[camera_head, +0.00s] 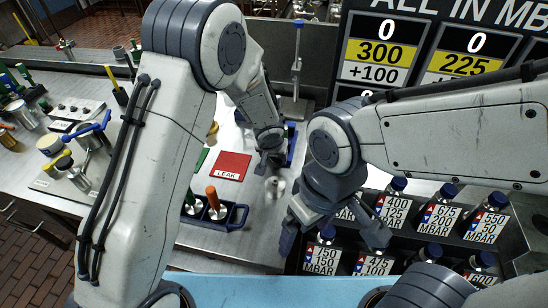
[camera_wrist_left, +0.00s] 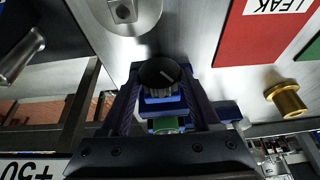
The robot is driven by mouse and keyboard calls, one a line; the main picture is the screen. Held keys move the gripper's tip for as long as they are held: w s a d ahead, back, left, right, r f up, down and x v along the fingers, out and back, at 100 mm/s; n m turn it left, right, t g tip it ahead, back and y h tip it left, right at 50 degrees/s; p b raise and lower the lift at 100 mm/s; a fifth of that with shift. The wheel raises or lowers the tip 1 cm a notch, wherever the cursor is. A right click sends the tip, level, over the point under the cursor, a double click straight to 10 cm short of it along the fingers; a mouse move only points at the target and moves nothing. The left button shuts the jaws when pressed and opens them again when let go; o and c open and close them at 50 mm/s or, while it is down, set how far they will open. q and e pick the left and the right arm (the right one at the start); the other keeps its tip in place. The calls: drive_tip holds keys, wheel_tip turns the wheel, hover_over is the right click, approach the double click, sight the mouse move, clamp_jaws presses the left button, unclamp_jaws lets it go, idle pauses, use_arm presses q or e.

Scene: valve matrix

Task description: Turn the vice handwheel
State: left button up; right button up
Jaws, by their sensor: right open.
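The blue vice (camera_head: 291,146) shows partly behind my left gripper in the head view. In the left wrist view a blue body (camera_wrist_left: 230,110) shows beside the fingers. A dark round knob (camera_wrist_left: 160,74), apparently the vice handwheel, lies between the left fingertips, with blue and green parts below it. My left gripper (camera_head: 268,158) points down at the vice. Its fingers stand on both sides of the knob; whether they press on it I cannot tell. My right gripper (camera_head: 335,238) is open and empty, above the front of the bench near the bottle rack.
A red LEAK card (camera_head: 231,166) lies left of the left gripper. A small metal fitting (camera_head: 275,187) stands just in front of it. A blue tray (camera_head: 235,217) holds an orange-handled tool (camera_head: 213,198). A rack of labelled bottles (camera_head: 433,222) stands at the right.

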use_arm(q)
drive_tip(key=c, duration=0.6)
drive_tip(key=shift+f+b, duration=0.1)
drive_tip(key=shift+b, duration=0.3)
drive_tip(key=y+b, duration=0.1)
drive_tip(key=b, duration=0.3)
drive_tip(key=y+b, duration=0.2)
drive_tip(key=b, duration=0.3)
drive_tip(key=d+m+t+y+b, duration=0.1)
drive_tip(key=y+b, duration=0.1)
drive_tip(key=b, duration=0.2)
drive_tip(key=shift+s+f, duration=0.1)
drive_tip(key=shift+f, duration=0.2)
drive_tip(key=shift+r+y+b, duration=0.2)
drive_tip(key=shift+y+b, duration=0.6)
drive_tip(key=shift+b, duration=0.2)
drive_tip(key=o, duration=1.4)
drive_tip(key=shift+d+r, duration=0.1)
drive_tip(key=v, duration=1)
drive_tip(key=shift+s, duration=0.3)
